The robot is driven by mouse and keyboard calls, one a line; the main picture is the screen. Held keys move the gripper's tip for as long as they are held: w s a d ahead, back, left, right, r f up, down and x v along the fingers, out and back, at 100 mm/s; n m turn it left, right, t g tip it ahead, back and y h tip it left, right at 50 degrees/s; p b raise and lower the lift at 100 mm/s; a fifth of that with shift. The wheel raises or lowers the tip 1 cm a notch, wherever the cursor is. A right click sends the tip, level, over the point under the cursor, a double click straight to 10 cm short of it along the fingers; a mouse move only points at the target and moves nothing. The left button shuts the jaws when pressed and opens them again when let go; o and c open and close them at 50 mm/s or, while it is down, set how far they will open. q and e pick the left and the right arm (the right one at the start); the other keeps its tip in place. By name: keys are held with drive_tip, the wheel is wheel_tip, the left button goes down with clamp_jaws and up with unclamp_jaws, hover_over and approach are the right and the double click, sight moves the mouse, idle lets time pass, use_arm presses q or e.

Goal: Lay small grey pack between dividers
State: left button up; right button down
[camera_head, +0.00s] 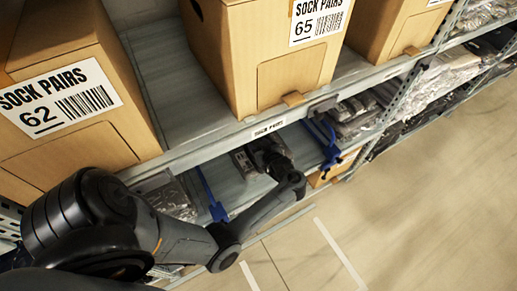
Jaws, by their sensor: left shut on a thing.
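My left gripper (262,157) reaches into the lower shelf, under the edge of the upper shelf. It is shut on a small grey pack (242,164), which shows just left of the fingers. My wrist and the upper shelf's edge partly hide both. One blue divider (211,196) stands to the left of the pack and another blue divider (329,150) to the right. The pack is between them in the picture; I cannot tell whether it touches the shelf. My right gripper is not in view.
Cardboard sock boxes marked 62 (70,110) and 65 (270,50) stand on the upper shelf (165,70). Wrapped packs (355,115) lie right of the right divider, and others (170,200) left of the left divider. The lower shelf (240,190) is bare around the gripper. The floor is clear.

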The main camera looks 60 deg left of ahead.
use_arm(q)
drive_tip(key=shift+f, duration=0.1)
drive_tip(key=shift+f, duration=0.1)
drive_tip(key=o, duration=1.2)
drive_tip(key=shift+c, duration=0.2)
